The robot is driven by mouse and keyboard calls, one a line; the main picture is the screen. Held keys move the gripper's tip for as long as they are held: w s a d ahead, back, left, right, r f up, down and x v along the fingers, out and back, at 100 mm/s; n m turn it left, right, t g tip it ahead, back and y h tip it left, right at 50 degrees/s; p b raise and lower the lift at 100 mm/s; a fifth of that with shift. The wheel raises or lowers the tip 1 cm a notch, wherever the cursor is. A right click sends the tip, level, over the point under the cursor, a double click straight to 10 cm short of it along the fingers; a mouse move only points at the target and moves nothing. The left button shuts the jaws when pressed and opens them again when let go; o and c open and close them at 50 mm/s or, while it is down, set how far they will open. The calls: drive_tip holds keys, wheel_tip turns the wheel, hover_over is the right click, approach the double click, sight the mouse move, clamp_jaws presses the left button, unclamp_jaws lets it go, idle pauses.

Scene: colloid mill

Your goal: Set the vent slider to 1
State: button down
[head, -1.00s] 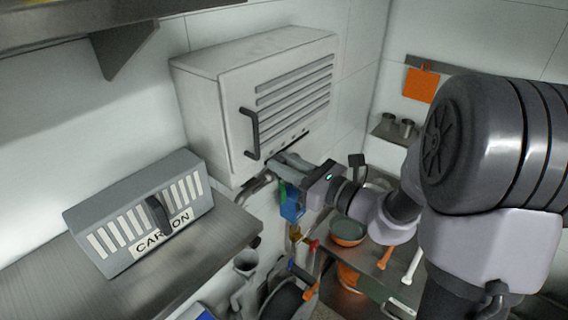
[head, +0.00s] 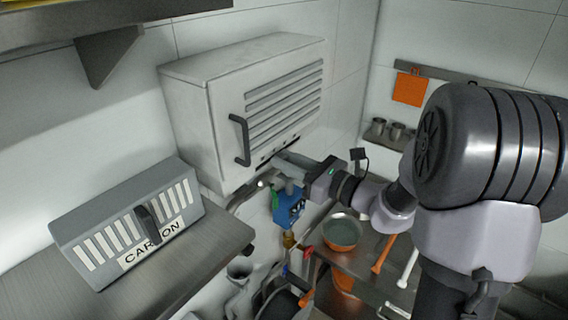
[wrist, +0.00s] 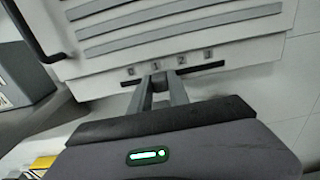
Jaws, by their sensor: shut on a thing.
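The vent slider (wrist: 158,79) is a small knob in a dark horizontal slot on the lower front of a white louvred cabinet (head: 187,120). Marks 0, 1, 2 and 3 stand above the slot. My gripper (wrist: 159,80) is shut on the slider, with its fingertips just below the mark 1 (wrist: 156,66). Its fingers hide most of the knob. In the head view my gripper (head: 279,157) reaches the cabinet's lower front edge from the right, and the slider is too small to make out there.
A dark handle (head: 239,140) stands out from the cabinet front, left of my gripper. Blue valve parts (head: 290,207) and an orange pan (head: 343,235) lie below.

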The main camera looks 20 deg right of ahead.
drive_tip(key=c, duration=1.2)
unclamp_jaws()
drive_tip(key=shift+s+a, duration=0.15)
drive_tip(key=shift+a, duration=0.05)
drive_tip(key=shift+c, duration=0.2)
drive_tip(key=shift+d, duration=0.2)
drive_tip(key=b+v, duration=0.4)
drive_tip(key=v, duration=1.3)
drive_tip(key=shift+b, duration=0.35)
drive_tip(key=shift+d, duration=0.1)
